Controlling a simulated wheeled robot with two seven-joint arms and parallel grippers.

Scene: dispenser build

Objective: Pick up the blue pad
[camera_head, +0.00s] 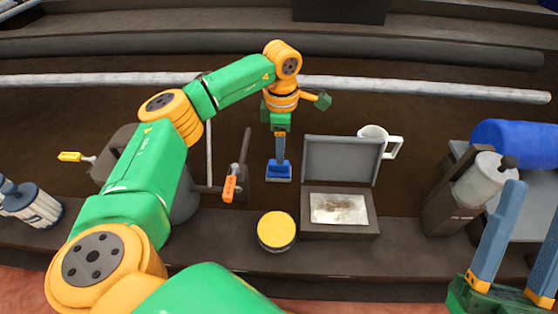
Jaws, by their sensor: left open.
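The blue pad (278,174) is a small bright blue block near the middle of the camera_head view, left of the open grey box. My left gripper (280,160) points down right over it, with its blue-grey fingers seen edge-on. The fingertips overlap the pad's top in the picture, and I cannot tell whether they touch it. The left gripper is open. My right gripper (530,240) is at the lower right, with its two fingers pointing up and wide apart, and nothing shows between them.
The open grey box (375,222) and a yellow-topped tin (276,229) are close by. A white mug (392,142) stands behind the box. An orange-handled tool (230,187) is left of the pad. A canister (484,182) and blue roll (515,140) are at right.

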